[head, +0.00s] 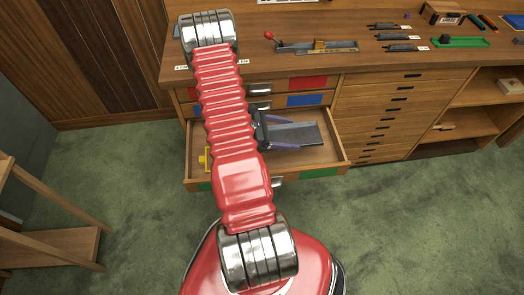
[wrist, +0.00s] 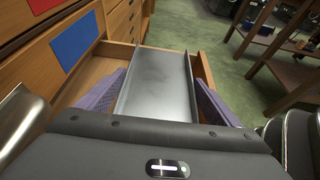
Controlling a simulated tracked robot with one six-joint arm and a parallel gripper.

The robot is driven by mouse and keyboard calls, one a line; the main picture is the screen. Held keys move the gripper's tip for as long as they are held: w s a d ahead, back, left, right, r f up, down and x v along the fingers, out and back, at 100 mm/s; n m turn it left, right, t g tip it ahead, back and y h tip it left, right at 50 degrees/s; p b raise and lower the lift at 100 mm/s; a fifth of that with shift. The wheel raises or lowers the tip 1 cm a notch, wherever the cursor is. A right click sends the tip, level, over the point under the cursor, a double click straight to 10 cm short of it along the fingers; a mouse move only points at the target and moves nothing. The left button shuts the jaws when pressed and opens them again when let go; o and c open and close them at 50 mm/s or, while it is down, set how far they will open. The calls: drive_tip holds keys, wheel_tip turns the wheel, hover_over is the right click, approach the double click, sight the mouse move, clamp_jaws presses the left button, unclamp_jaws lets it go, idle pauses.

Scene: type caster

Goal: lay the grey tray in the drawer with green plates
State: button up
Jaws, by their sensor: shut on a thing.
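The grey tray (wrist: 158,82) is a flat metal piece with low raised sides. My gripper (wrist: 160,95) is shut on it, with a purple finger along each long side. In the head view the tray (head: 295,134) is over the open drawer with green plates (head: 320,172), within its outline. I cannot tell whether the tray touches the drawer floor. My red arm hides the drawer's left middle and part of the gripper (head: 285,135). A small yellow object (head: 204,160) is in the drawer at its left side.
Above the open drawer are closed drawers with red (head: 308,83) and blue (head: 306,99) plates. The bench top (head: 300,63) holds a red-knobbed tool (head: 310,46) and several small tools. Wooden shelving (head: 50,243) stands at the left. Green carpet in front is clear.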

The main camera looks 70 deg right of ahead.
drive_tip(key=shift+s, duration=0.1)
drive_tip(key=shift+s+f, duration=0.1)
drive_tip(key=shift+f, duration=0.15)
hover_over(287, 152)
drive_tip(key=shift+a+f, duration=0.1)
drive_tip(key=shift+f, duration=2.55)
drive_tip(key=shift+f, duration=2.05)
drive_tip(key=o, duration=1.3)
drive_tip(key=shift+f, duration=0.1)
